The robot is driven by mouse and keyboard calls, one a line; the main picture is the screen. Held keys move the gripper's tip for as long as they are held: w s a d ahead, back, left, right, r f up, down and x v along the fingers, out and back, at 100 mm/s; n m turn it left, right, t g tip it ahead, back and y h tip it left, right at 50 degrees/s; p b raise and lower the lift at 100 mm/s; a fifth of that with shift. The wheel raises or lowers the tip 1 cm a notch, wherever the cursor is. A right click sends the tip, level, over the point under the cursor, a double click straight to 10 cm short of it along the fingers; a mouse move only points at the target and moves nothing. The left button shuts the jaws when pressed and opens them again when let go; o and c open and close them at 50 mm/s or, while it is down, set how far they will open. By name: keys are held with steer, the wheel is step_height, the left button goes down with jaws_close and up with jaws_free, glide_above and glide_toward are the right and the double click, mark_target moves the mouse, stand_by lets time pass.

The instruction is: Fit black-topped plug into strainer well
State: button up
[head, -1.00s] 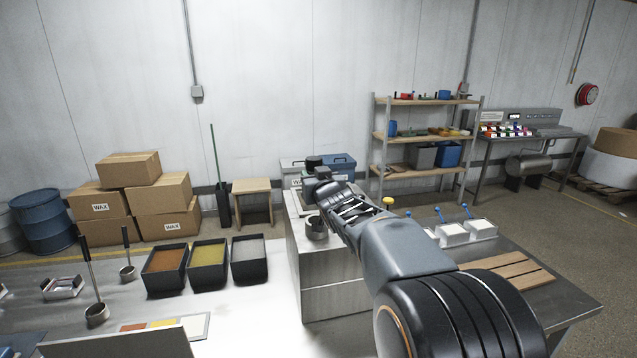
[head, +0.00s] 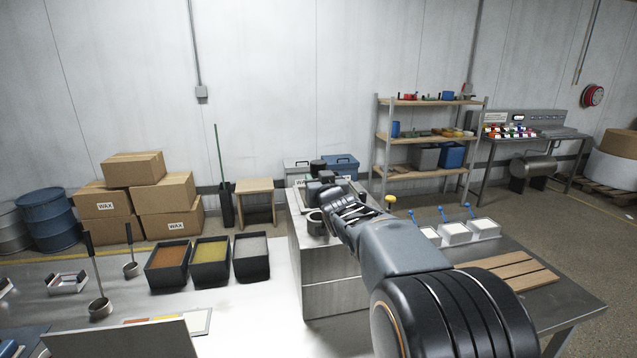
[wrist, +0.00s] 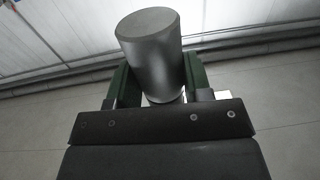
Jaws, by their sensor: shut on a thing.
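My gripper (head: 318,178) is above the left rear part of a grey metal cabinet, its fingers small and partly hidden by the wrist in the head view. In the wrist view, the green fingers (wrist: 155,84) are shut on a smooth cylinder, the plug (wrist: 153,50), which looks grey there. In the head view the plug's dark top (head: 317,166) sticks up above the fingers. A grey, round, cup-like fitting, which looks like the strainer well (head: 316,222), stands on the cabinet top, nearer than the gripper. The plug is apart from it. Its inside is hard to make out.
The cabinet (head: 325,285) joins a white table with three black wax trays (head: 210,274) and ladles at left. White blocks with blue handles (head: 470,232) and wooden boards (head: 505,274) lie at right. Blue and grey bins stand behind the gripper.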

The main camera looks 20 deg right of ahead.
steer(key=shift+f+b, duration=2.15)
steer(key=shift+f, duration=0.35)
steer(key=shift+b, duration=0.4)
steer(key=shift+f+b, duration=0.6)
steer(key=shift+r, duration=0.25)
stand_by(0.6)
steer(key=shift+f+b, duration=0.2)
steer(key=shift+b, duration=0.15)
stand_by(1.6)
steer(key=shift+s+r, duration=0.1)
steer(key=shift+r, duration=0.1)
stand_by(1.5)
